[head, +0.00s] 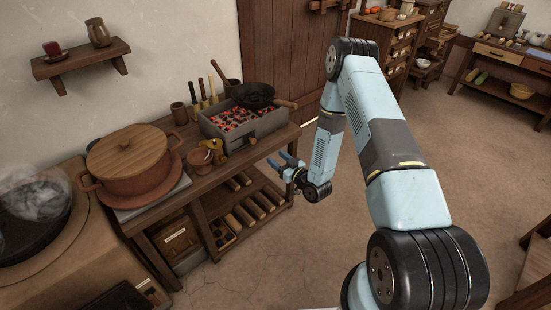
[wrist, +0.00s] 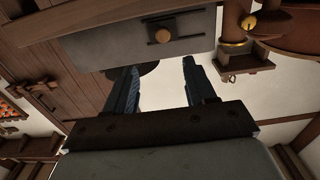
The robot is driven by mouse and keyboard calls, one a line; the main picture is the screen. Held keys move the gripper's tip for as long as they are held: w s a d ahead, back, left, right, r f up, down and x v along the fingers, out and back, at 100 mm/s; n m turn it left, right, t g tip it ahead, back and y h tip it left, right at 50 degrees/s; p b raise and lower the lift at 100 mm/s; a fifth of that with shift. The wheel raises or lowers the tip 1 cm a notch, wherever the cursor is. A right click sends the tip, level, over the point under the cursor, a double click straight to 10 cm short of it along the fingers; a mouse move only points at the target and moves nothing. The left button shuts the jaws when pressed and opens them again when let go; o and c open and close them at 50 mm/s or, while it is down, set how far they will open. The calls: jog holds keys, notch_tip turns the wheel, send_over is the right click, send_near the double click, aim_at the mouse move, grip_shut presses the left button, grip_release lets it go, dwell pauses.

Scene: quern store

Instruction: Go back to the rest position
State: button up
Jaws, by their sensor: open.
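My gripper (head: 283,161) is at the end of my blue-grey arm, just off the right front of the wooden workbench (head: 165,200), beside its top edge. Its two blue fingers are apart and point left, with nothing visible between them. In the wrist view the two dark blue fingers (wrist: 158,80) also stand apart, with pale background in the gap. A dark round shape shows behind the left finger there. The rest position itself is not marked in either view.
On the bench are a lidded clay pot (head: 130,165), a brazier of glowing coals (head: 243,122) with a dark pan (head: 254,95), and a small brown jug-like object (head: 203,158). A wall shelf (head: 80,58) is upper left. Open floor (head: 440,130) lies to the right.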

dwell(0.3)
jog(key=w+d+r+g+h, duration=0.1)
jog(key=w+d+r+h, duration=0.2)
jog(key=r, duration=0.6)
jog(key=w+d+r+g+h, duration=0.15)
jog(key=w+r, duration=0.25)
jog(key=r, duration=0.5)
jog(key=s+d+r+m+h, duration=0.1)
jog(key=s+d+r+h, duration=0.2)
jog(key=r, duration=0.5)
jog(key=s+d+r+m+h, duration=0.1)
jog(key=s+d+r+h, duration=0.15)
jog(key=d+r, duration=0.4)
jog(key=s+d+r+m+g+h, duration=0.2)
jog(key=s+d+r+m+g, duration=0.15)
jog(key=s+r, duration=1.1)
jog(key=s+r+m+g, duration=0.2)
jog(key=s, duration=2)
jog(key=shift+s+d+y, duration=0.25)
jog(key=shift+d+y, duration=0.05)
jog(key=shift+c, duration=0.3)
